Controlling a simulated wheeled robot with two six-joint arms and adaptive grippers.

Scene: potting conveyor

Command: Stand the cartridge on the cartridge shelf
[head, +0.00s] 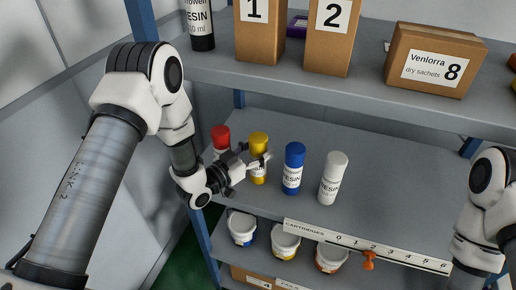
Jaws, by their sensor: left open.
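The cartridge shelf (390,215) is a grey board with a "CARTRIDGES" label strip on its front edge. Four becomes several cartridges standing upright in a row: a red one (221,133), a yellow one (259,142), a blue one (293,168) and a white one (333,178). My left gripper (254,160) is open at the yellow cartridge, with a finger showing in front of it. I cannot tell whether it touches the cartridge. The gripper partly hides the red and yellow cartridges. My right arm shows at the right edge, its gripper out of view.
The upper shelf (350,88) holds boxes marked 1 (258,30), 2 (332,35) and 8 (435,60), and a black-and-white resin cartridge (200,25). White tubs (285,242) stand below. The cartridge shelf's right side is clear.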

